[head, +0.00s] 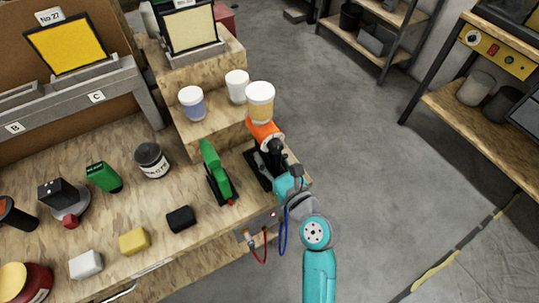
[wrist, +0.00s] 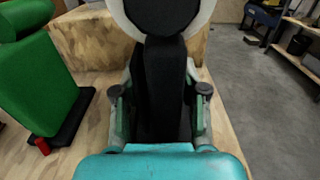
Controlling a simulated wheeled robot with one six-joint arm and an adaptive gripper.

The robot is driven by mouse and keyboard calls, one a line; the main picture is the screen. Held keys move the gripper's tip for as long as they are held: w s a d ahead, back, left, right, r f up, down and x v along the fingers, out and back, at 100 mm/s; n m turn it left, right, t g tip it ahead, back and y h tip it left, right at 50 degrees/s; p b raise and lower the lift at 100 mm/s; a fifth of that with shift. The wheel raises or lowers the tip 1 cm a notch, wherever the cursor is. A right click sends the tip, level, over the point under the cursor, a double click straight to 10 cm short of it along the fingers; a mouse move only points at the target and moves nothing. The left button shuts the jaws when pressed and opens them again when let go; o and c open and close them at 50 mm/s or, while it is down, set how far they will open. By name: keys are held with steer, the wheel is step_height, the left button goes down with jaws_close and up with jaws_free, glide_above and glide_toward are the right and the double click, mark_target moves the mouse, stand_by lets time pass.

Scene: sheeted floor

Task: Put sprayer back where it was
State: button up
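The sprayer (head: 265,132), orange above with a black handle and a cream cup at its top, stands upright on a dark base at the right end of the workbench. In the wrist view its black handle (wrist: 165,85) runs up the middle, with a pale round part above it. My gripper (head: 283,178) is at the near side of the sprayer. In the wrist view my gripper (wrist: 160,95) has one finger on each side of the handle, with narrow gaps visible, so it looks open around it. The handle's lower end is partly hidden by my gripper.
A green tool on a black base (head: 216,172) stands close on the left; it also shows in the wrist view (wrist: 40,75). A wooden step (head: 210,125) with cups is behind. A black block (head: 181,218) lies front left. The floor at right is clear.

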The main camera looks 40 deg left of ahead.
steer(key=shift+o, duration=0.8)
steer(key=shift+r, duration=0.15)
steer(key=v, duration=1.2)
